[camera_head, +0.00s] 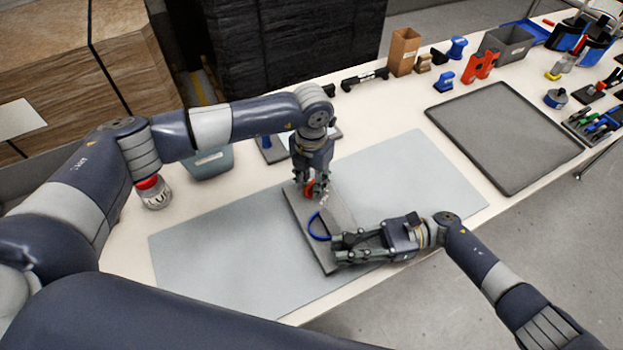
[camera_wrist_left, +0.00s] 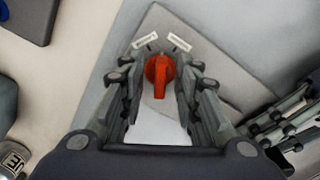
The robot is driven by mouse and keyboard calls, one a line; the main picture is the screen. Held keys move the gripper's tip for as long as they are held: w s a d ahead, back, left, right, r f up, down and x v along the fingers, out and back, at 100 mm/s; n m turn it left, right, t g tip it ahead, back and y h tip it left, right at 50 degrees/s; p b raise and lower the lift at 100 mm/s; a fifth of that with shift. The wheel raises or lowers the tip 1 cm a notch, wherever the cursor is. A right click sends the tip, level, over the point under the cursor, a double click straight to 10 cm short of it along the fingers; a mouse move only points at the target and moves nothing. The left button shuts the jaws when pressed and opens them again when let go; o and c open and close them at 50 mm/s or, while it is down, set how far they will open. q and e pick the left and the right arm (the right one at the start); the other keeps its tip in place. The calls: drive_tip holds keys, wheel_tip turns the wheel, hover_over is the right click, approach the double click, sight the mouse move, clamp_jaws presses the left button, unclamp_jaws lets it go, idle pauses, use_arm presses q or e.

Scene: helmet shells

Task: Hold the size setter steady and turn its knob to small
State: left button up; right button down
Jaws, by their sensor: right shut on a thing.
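The size setter is a grey plate (camera_head: 327,261) lying at a slant on the mat, with a blue loop handle (camera_head: 313,231) and an orange-red knob (camera_head: 309,187). In the left wrist view the knob (camera_wrist_left: 159,75) has its long grip pointing down the picture, away from two small white labels (camera_wrist_left: 163,42) on the plate. My left gripper (camera_head: 311,192) points down over the knob. Its fingers stand either side of the knob, with gaps showing. My right gripper (camera_head: 334,246) lies low over the plate, shut on the blue handle; its fingers partly hide the handle.
The setter rests on a pale blue-grey mat (camera_head: 215,260). A grey tray (camera_head: 505,135) lies to the right. A can (camera_head: 153,194) and a blue-grey bin (camera_head: 211,163) stand at the left. Tools and boxes line the back. The mat's left part is clear.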

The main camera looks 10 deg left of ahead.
use_arm(q)
clamp_jaws()
drive_tip(key=shift+m, duration=0.4)
drive_tip(key=m, duration=0.6)
drive_tip(key=shift+d+m, duration=0.1)
drive_tip(key=shift+m, duration=0.2)
drive_tip(key=m, duration=0.5)
drive_tip(key=shift+s, duration=0.15)
drive_tip(key=m, duration=0.5)
drive_tip(key=shift+s, duration=0.1)
